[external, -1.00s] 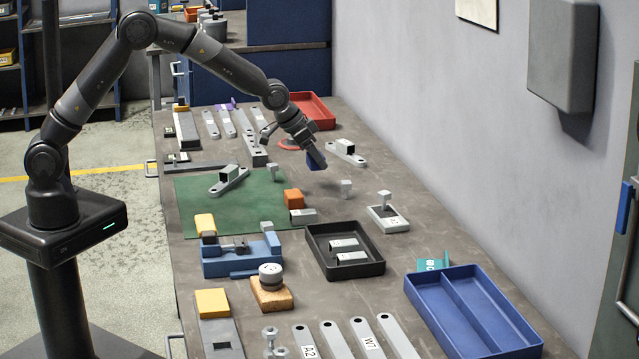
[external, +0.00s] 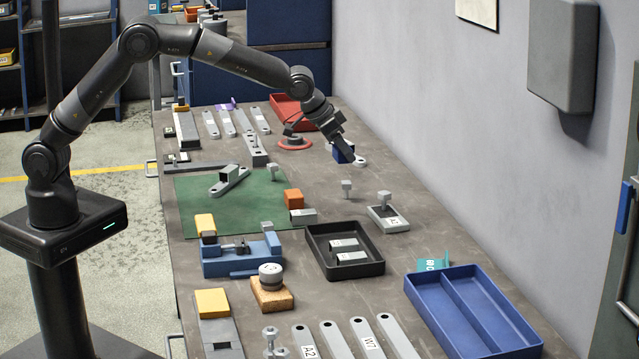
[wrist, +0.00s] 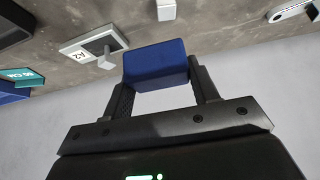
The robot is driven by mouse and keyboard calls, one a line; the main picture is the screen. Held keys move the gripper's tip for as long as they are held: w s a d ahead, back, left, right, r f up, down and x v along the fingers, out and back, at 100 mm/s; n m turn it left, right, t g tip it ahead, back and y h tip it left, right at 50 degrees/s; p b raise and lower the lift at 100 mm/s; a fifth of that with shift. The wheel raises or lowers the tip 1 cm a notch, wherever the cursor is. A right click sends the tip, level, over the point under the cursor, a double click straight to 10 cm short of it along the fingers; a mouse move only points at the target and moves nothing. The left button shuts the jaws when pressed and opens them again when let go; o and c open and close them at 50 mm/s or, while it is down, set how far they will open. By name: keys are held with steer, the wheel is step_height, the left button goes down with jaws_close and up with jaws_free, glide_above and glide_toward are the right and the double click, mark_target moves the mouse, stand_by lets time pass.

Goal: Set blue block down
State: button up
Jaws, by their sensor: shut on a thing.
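The blue block (external: 342,152) is held between the fingers of my gripper (external: 337,143) at the far right part of the bench. In the wrist view the blue block (wrist: 156,64) spans the gap between the two fingers of my gripper (wrist: 160,80). In the external view it hides part of a grey bracket (external: 361,160) with a hole in its end. I cannot tell whether the block touches the bracket or is above it.
A red tray (external: 287,112) and a red ring (external: 294,144) are left of my gripper. A small grey post (external: 347,187) and a grey plate labelled A2 (external: 388,222) stand nearer the camera. A wall (external: 420,110) rises along the right. Bare bench (external: 390,185) lies between.

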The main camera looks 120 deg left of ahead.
steer(key=w+a, duration=0.1)
steer(key=w, duration=0.4)
glide_above(379, 190)
step_height(379, 190, down, 7)
steer(key=shift+a+f, duration=0.1)
steer(key=shift+a, duration=0.05)
steer(key=shift+f, duration=1.95)
steer(key=shift+f, duration=0.1)
steer(key=shift+f, duration=0.1)
steer(key=o, duration=1.1)
steer(key=shift+s, duration=0.1)
steer(key=shift+c, duration=0.2)
